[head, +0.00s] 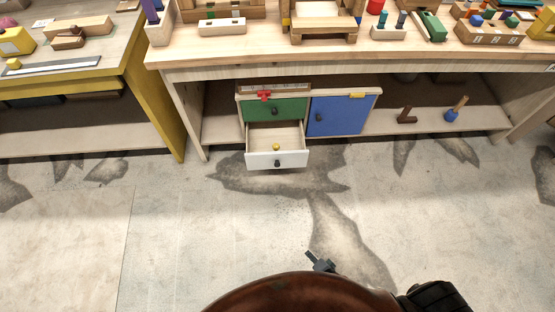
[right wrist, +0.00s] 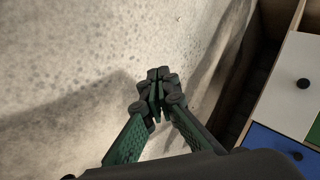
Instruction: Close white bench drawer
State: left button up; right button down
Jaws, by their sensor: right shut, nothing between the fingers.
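The white bench drawer (head: 293,159) is pulled out low in the small cabinet under the bench, below a green drawer (head: 290,108). It has a dark knob, and a small yellow ball (head: 276,147) lies inside. My right gripper (head: 318,260) is over the floor, in front of the drawer and a little to its right, apart from it. In the right wrist view the right gripper (right wrist: 158,88) is shut and empty, and the white drawer front (right wrist: 289,88) shows at the right edge. My left gripper is not in view.
A blue door (head: 340,115) is right of the drawers. The wooden bench top (head: 260,48) with toys overhangs the cabinet. A bench with a yellow leg (head: 158,105) stands at the left. The stained floor (head: 190,220) in front of the drawer is clear.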

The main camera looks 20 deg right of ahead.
jog(key=w+a+r+m+t+b, duration=0.2)
jog(key=w+r+m, duration=0.15)
jog(key=w, duration=0.35)
jog(key=w+a+r+m+t+b, duration=0.1)
jog(key=w+r+m+t, duration=0.1)
jog(key=w+m, duration=0.35)
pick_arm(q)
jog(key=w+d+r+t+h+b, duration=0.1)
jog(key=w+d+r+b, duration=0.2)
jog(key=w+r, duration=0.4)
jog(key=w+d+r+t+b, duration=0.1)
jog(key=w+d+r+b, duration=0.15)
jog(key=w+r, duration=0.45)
pick_arm(e)
jog(key=m+t+h, duration=0.5)
jog(key=m+h, duration=0.2)
jog(key=m, duration=1.1)
send_near(282, 155)
jog(key=b+x, duration=0.3)
jog(key=x, duration=0.3)
jog(key=shift+r, duration=0.1)
jog(key=shift+w+d+r+b, duration=0.1)
jog(key=shift+w+b, duration=0.2)
jog(key=shift+w, duration=0.05)
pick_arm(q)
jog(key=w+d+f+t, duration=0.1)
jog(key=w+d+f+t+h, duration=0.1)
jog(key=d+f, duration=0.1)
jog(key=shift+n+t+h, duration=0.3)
